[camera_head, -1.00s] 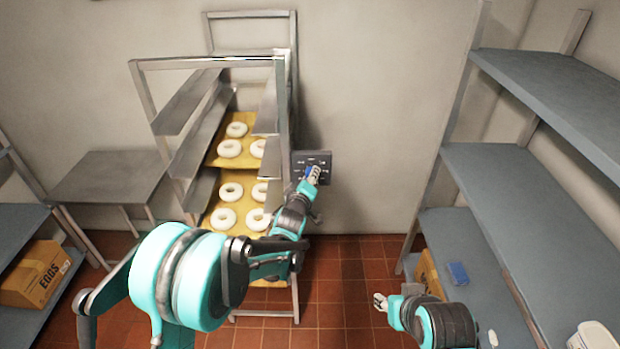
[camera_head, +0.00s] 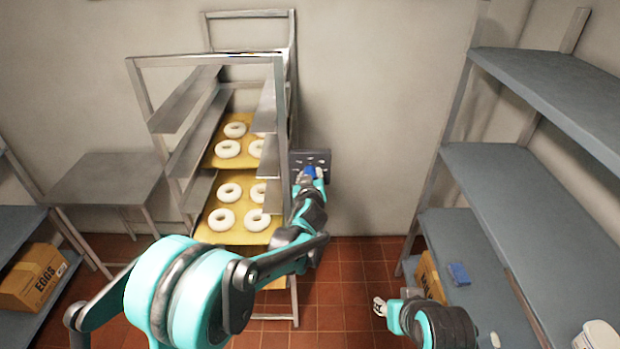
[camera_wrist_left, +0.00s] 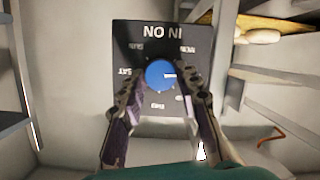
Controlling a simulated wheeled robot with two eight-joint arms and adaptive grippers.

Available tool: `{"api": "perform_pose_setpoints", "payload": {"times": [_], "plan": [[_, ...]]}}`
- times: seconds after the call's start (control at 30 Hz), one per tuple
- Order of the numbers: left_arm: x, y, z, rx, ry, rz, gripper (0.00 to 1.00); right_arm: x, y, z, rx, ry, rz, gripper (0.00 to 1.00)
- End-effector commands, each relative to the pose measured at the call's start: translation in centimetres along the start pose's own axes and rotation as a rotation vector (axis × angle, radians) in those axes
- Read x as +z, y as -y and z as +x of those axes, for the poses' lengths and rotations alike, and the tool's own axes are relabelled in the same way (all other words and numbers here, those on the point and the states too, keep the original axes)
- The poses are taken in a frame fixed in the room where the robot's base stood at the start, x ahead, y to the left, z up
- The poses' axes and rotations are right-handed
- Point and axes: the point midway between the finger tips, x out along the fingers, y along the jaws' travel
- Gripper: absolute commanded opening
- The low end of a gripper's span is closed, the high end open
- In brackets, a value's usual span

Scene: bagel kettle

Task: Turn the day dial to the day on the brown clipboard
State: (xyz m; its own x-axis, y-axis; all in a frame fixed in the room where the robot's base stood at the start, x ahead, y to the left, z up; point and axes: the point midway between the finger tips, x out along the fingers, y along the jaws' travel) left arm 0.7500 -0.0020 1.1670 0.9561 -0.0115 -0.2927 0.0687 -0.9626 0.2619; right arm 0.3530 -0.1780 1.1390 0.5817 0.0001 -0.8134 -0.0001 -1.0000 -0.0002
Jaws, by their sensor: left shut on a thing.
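The day dial is a blue round knob (camera_wrist_left: 160,75) on a dark square plate (camera_wrist_left: 176,40) fixed to the wall. In the wrist view the plate looks upside down, with day names around the knob and a white mark on the knob pointing to the picture's right. My left gripper (camera_wrist_left: 158,84) is shut on the knob, one finger on each side. In the head view the plate (camera_head: 322,157) is right of the rack and my left gripper (camera_head: 309,176) covers part of the knob. My right gripper (camera_head: 379,306) is low over the floor. I see no brown clipboard.
A metal rack (camera_head: 280,100) with yellow trays of bagels stands close left of the plate. Grey shelving (camera_head: 520,190) is at the right, with a blue item (camera_head: 458,274). An egg carton box (camera_head: 35,277) sits at the left.

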Motion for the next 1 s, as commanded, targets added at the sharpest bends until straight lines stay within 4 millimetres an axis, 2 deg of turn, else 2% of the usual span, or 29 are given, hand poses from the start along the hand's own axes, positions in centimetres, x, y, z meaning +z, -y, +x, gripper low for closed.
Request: {"api": "perform_pose_setpoints", "payload": {"times": [0.67, 0.7, 0.77, 1.0], "plan": [[0.01, -0.06, 0.01, -0.020, -0.005, 0.067, 0.04, 0.13, 0.00, 0.19, 0.000, 0.000, 0.000, 0.40], [0.02, -0.06, 0.01, -0.020, -0.005, 0.067, 0.38, 0.13, 0.00, 0.19, 0.000, 0.000, 0.000, 0.40], [0.02, -0.06, 0.01, -0.020, -0.005, 0.067, 0.53, 0.13, 0.00, 0.19, 0.000, 0.000, 0.000, 0.40], [0.02, -0.05, 0.00, -0.020, -0.004, 0.067, 0.54, 0.13, 0.00, 0.19, 0.000, 0.000, 0.000, 0.40]]}}
